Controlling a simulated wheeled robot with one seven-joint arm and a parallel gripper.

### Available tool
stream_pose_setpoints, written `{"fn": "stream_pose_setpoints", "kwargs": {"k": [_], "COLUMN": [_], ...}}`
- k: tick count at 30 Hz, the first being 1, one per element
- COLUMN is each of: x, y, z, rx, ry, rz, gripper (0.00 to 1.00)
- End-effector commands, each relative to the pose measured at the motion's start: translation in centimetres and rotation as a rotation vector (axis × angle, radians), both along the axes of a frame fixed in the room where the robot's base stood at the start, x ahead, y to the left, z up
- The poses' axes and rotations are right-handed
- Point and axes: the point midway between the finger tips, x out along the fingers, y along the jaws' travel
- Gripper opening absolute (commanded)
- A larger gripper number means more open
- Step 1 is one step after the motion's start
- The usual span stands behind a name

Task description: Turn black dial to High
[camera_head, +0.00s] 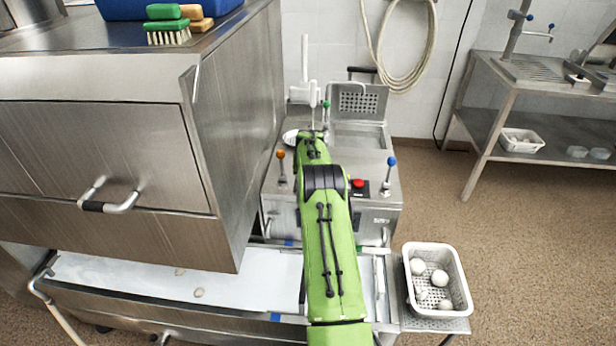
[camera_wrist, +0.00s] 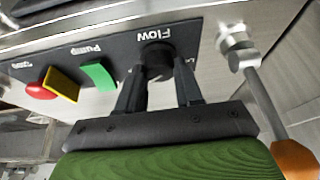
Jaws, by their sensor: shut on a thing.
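The black dial (camera_wrist: 157,57) is a round knob on a dark panel strip, beside the upside-down label "Flow", in the wrist view. My gripper (camera_wrist: 159,75) has one finger on each side of the dial and is shut on it. The fingers and the viewing angle hide part of the dial. I cannot read a "High" mark or the dial's pointer. In the head view my green arm reaches over the steel machine (camera_head: 385,212), and the dial and fingertips are hidden.
In the wrist view a green switch (camera_wrist: 100,76), a yellow piece (camera_wrist: 62,84) and a red button (camera_wrist: 36,89) lie left of the dial. A metal lever with an orange handle (camera_wrist: 294,158) is close on the right. A white basket (camera_head: 408,272) stands right of my arm.

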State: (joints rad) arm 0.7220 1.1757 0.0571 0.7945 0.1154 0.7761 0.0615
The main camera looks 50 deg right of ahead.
Motion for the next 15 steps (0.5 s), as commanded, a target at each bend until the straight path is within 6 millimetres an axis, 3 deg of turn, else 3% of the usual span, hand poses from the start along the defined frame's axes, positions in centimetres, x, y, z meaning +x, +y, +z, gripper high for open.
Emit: {"fn": "stream_pose_setpoints", "kwargs": {"k": [4, 5, 9, 15], "x": [0.05, 0.05, 0.01, -0.03], "y": [0.13, 0.13, 0.11, 0.07], "z": [0.04, 0.04, 0.0, -0.04], "rx": [0.004, 0.004, 0.004, 0.004], "ry": [0.0, 0.0, 0.001, 0.002], "rz": [0.002, 0.002, 0.003, 0.003], "gripper": [0.05, 0.38, 0.6, 0.6]}}
